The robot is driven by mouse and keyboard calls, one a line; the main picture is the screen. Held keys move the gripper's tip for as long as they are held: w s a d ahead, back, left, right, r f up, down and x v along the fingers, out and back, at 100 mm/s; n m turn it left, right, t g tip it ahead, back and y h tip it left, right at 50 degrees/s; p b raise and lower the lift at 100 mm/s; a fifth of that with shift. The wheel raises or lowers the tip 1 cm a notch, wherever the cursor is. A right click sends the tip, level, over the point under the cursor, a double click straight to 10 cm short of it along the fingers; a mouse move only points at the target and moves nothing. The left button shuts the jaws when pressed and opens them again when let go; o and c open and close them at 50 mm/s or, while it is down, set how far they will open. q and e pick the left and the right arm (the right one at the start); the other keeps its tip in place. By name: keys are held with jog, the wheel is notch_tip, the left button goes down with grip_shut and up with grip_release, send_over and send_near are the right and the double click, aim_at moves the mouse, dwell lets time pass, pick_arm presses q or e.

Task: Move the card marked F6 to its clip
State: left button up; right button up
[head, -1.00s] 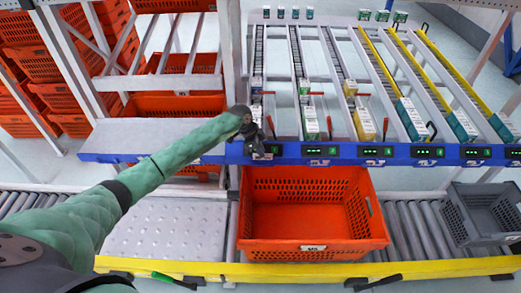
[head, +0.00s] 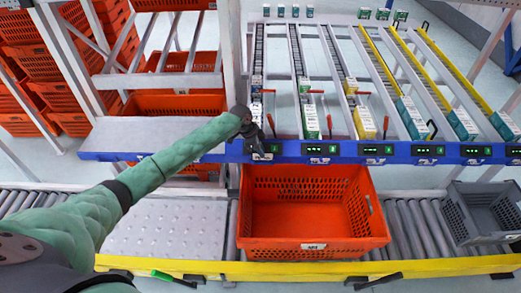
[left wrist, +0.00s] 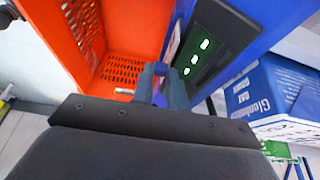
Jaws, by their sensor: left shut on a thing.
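My left gripper (head: 261,150) is at the left part of the blue rail (head: 345,150), at the front of the flow racks. Its fingers (left wrist: 158,82) show close together in the left wrist view, beside a green-lit display (left wrist: 198,50). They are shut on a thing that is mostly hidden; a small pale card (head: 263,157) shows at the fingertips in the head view. Its marking is too small to read. Other small pale cards, such as one below a display (head: 319,161), sit along the rail. I cannot make out F6 or its clip. My right gripper is not in view.
An empty orange tote (head: 312,246) stands on the conveyor below the rail. A grey crate (head: 485,207) is at the right. Boxes (head: 311,122) stand in the lanes above the rail; a blue-and-white box (left wrist: 275,95) is close in the left wrist view.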

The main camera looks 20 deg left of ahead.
pick_arm(q)
jog(key=shift+f, duration=0.35)
